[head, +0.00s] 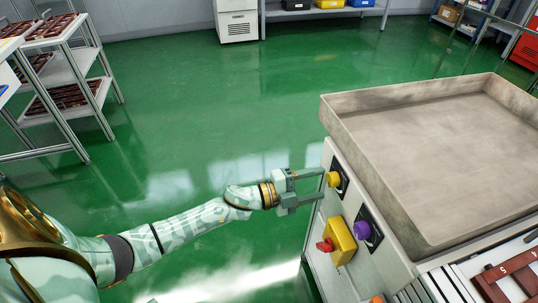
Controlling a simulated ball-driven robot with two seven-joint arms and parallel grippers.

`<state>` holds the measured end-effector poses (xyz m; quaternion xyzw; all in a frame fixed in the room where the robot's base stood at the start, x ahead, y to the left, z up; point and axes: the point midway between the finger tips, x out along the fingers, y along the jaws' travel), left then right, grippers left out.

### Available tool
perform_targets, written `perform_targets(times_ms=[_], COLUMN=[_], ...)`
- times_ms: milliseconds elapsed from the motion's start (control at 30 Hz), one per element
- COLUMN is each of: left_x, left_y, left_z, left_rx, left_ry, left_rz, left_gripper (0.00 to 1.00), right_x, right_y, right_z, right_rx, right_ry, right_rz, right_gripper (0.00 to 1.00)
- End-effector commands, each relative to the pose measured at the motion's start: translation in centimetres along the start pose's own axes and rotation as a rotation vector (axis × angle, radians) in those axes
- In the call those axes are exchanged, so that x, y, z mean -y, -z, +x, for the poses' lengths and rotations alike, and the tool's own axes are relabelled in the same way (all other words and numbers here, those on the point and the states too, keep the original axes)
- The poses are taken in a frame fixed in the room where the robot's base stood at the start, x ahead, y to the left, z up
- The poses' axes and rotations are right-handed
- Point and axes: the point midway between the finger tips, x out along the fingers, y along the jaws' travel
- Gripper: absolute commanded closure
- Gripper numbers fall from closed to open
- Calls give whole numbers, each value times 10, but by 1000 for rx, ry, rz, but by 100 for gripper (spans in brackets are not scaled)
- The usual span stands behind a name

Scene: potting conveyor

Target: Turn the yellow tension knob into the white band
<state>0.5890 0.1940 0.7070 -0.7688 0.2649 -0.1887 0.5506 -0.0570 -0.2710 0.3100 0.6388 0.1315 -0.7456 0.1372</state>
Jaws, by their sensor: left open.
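The yellow tension knob (333,179) sits near the far end of the machine's side panel, on a dark plate (342,177). My left gripper (318,184) reaches it from the left with its jaws open. One finger is on the far side of the knob and one on the near side; I cannot tell whether either touches it. The white band is hard to make out at this size. My right gripper does not show.
A purple knob (362,230) and a yellow box with a red switch (325,245) are on the same panel, nearer me. A large grey tray (385,187) tops the machine. Shelving (68,75) stands at left. The green floor between is clear.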

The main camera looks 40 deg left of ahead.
Motion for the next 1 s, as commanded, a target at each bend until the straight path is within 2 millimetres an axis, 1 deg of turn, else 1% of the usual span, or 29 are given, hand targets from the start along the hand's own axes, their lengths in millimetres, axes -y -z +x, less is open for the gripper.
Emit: perform_targets(times_ms=[33, 100, 300, 400, 500, 600, 700, 1000], left_x=[3, 4, 3, 2, 1, 0, 0, 0], left_y=[1, 1, 1, 1, 0, 0, 0, 0], left_z=[-14, -33, -88, -109, -125, -134, -138, -138], left_rx=[2, 2, 2, 2, 1, 1, 0, 1], left_ry=[-1, -1, -2, -1, -2, -2, -1, -1], left_rz=[0, 0, 1, 0, 0, 0, 0, 0], left_gripper=[43, 43, 43, 43, 43, 43, 43, 43], right_x=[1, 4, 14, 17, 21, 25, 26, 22], right_y=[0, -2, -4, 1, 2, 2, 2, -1], right_z=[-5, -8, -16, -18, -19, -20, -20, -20], right_rx=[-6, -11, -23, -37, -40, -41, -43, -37], right_ry=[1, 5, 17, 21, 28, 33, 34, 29], right_rz=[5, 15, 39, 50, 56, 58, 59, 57], right_gripper=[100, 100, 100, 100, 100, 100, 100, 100])
